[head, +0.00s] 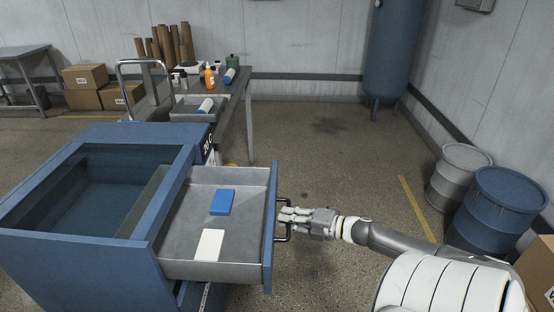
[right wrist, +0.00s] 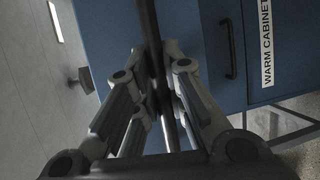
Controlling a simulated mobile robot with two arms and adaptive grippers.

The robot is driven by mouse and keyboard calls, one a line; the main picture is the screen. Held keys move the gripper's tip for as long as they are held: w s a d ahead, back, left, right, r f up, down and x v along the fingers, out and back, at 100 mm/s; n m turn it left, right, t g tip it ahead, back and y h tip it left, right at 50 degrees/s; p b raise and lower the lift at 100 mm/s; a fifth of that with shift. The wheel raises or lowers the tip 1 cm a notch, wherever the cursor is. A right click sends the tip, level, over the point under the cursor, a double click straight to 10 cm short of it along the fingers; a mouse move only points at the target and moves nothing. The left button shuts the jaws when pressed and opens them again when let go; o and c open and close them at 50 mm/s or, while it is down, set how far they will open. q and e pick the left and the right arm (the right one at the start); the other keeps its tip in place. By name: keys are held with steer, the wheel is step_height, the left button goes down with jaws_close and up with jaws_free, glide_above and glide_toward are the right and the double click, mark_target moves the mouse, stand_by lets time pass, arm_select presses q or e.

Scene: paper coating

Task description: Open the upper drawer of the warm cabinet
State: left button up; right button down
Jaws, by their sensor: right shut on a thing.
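The blue warm cabinet (head: 95,262) stands at the left in the head view, and its label (right wrist: 266,45) reads "WARM CABINET" in the right wrist view. Its upper drawer (head: 176,266) is pulled out to the right. A blue block (head: 222,202) and a white block (head: 209,245) lie inside it. My right gripper (head: 285,215) is shut on the drawer's dark handle (head: 288,238) at the drawer front. In the right wrist view, the fingers (right wrist: 160,75) close around the dark bar. A second handle (right wrist: 229,48) shows there on the cabinet front. My left gripper is not in view.
A metal table (head: 238,85) with bottles, brown rolls and a grey tray (head: 186,116) stands behind the cabinet. Drums (head: 500,208) stand at the right. Cardboard boxes (head: 85,76) sit at the back left. The floor beyond my right arm is clear.

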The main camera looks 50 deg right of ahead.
steer(key=shift+s+d, duration=0.25)
steer(key=c, duration=1.8)
jaws_free()
steer(key=shift+o, duration=0.2)
steer(key=v, duration=1.2)
steer(key=shift+f, duration=0.1)
